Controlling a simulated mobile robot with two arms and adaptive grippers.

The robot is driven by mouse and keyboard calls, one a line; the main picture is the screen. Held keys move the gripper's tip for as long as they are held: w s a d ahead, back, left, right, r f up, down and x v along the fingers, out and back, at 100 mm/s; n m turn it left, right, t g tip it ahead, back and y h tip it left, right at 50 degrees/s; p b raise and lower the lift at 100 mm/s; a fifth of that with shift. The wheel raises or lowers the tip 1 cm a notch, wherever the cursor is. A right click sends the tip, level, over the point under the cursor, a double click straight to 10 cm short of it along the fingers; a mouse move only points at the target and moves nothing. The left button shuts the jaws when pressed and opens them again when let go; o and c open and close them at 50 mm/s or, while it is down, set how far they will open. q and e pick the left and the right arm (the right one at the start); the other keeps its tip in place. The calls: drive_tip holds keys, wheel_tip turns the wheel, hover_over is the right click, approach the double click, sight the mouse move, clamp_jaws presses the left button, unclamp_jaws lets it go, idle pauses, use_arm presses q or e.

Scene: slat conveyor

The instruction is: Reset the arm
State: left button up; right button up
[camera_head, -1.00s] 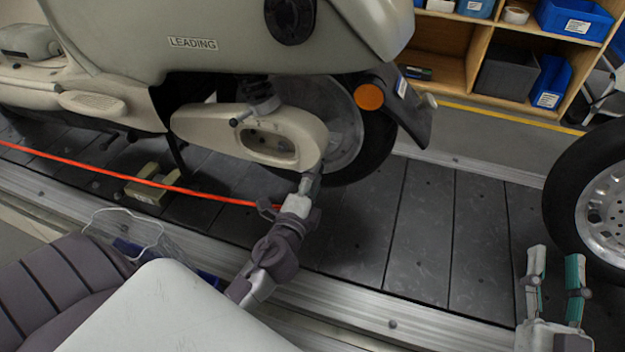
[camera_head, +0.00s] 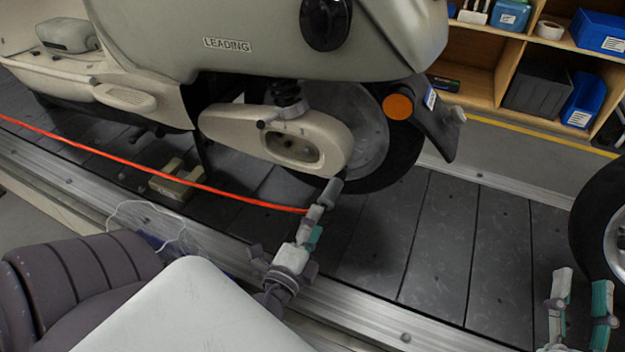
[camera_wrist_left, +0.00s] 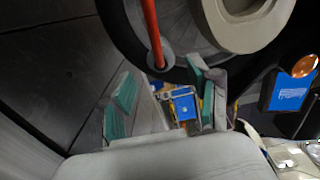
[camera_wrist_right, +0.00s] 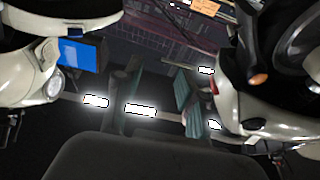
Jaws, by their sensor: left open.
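My left gripper (camera_head: 316,222) is open below the rear wheel of the pale scooter (camera_head: 350,45). A grey cylindrical end piece (camera_head: 333,190) shows just beyond its fingertips, low at the wheel. A red cord (camera_head: 150,181) runs from the left edge towards this spot. In the left wrist view the fingers (camera_wrist_left: 165,105) stand apart with nothing seen between them, and the red cord (camera_wrist_left: 152,25) meets a grey round piece (camera_wrist_left: 160,62) above them. My right gripper (camera_head: 582,295) is open and empty at the lower right; its spread fingers also show in the right wrist view (camera_wrist_right: 155,95).
The scooter stands over the dark slat conveyor (camera_head: 435,250), which has a metal edge rail (camera_head: 380,322). A yellowish block (camera_head: 172,188) lies on the slats at left. Another wheel (camera_head: 605,215) is at the right edge. A wooden shelf (camera_head: 480,82) with bins stands behind.

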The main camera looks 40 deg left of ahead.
use_arm(q)
drive_tip(key=shift+s+d, duration=0.1)
drive_tip(key=shift+s, duration=0.25)
